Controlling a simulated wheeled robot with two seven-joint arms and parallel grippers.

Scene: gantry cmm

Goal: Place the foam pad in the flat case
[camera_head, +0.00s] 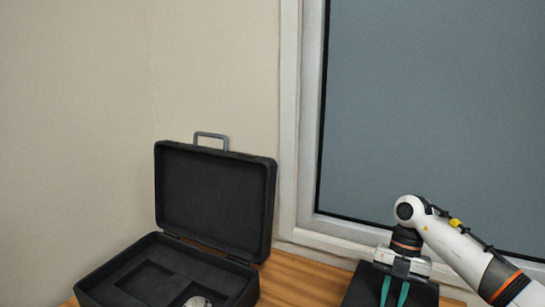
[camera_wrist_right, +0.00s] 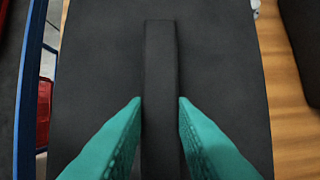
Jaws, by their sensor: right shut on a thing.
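A black case (camera_head: 90,291) stands open at the lower left of the head view, its lid (camera_head: 215,195) upright with a grey handle. Its base has a rectangular recess, and a silvery round thing sits in the front part, cut off by the frame. My right gripper (camera_head: 394,296), with teal fingers, points down at the lower right. My left gripper is not in view.
Bare wooden table (camera_head: 300,280) lies between case and slab. A blue bar (camera_wrist_right: 30,70) and a red thing (camera_wrist_right: 43,110) show at the left of the wrist view.

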